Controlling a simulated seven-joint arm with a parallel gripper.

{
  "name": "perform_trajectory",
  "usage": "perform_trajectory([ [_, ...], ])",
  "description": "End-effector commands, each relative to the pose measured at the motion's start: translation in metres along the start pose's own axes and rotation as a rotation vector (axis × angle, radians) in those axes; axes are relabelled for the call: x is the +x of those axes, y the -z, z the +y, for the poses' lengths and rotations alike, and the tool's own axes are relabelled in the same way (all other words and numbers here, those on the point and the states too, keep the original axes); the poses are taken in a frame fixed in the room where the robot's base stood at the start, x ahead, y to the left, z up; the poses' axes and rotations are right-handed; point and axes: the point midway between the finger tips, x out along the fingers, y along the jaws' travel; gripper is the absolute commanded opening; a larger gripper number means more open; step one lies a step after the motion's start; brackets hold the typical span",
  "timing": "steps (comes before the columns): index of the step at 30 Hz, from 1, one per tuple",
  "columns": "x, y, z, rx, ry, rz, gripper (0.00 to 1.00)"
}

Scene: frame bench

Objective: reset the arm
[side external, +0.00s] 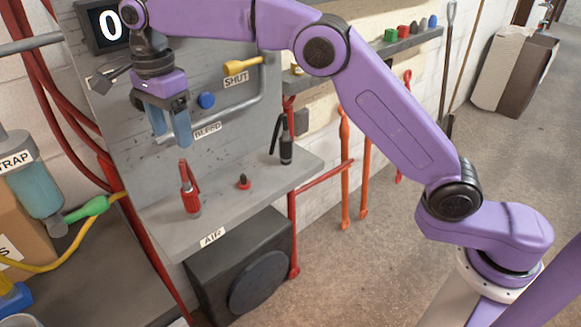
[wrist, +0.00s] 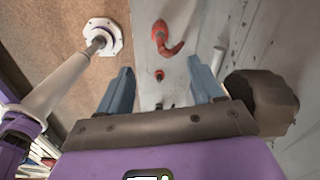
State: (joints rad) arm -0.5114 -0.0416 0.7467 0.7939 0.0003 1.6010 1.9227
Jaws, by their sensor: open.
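My gripper (side external: 171,140) hangs fingers-down in front of the grey panel (side external: 217,125), above the grey shelf (side external: 232,208). Its two blue fingers are apart, with nothing held between them. In the wrist view, the spread fingers of my gripper (wrist: 160,74) also show with a gap. A red upright fitting with a lever (side external: 189,192) stands on the shelf below my gripper. A small red knob (side external: 243,182) is right of it. In the wrist view, a red hooked part (wrist: 165,42) and a small red part (wrist: 159,74) show beyond the fingers.
The panel carries a display (side external: 107,24) reading 0, a yellow handle (side external: 243,65) by a SHUT label, and a blue knob (side external: 207,100). A black-handled fitting (side external: 286,148) stands at the shelf's right. Red pipes (side external: 72,110) run at left. Floor at right is mostly clear.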

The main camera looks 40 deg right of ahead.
Motion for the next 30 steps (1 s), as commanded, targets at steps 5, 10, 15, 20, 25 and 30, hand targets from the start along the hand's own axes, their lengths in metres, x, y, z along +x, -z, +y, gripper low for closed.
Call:
perform_trajectory([
  [5, -0.003, 0.001, 0.009, -0.093, 0.0, 0.0, 0.66],
  [10, -0.006, 0.005, 0.034, -0.323, 0.003, -0.001, 0.66],
  [15, -0.007, 0.014, 0.07, -0.608, 0.008, -0.002, 0.66],
  [20, -0.004, 0.028, 0.111, -0.876, 0.012, -0.002, 0.66],
  [25, 0.002, 0.048, 0.16, -1.162, 0.018, -0.001, 0.66],
  [30, 0.013, 0.073, 0.213, -1.448, 0.021, 0.0, 0.66],
])
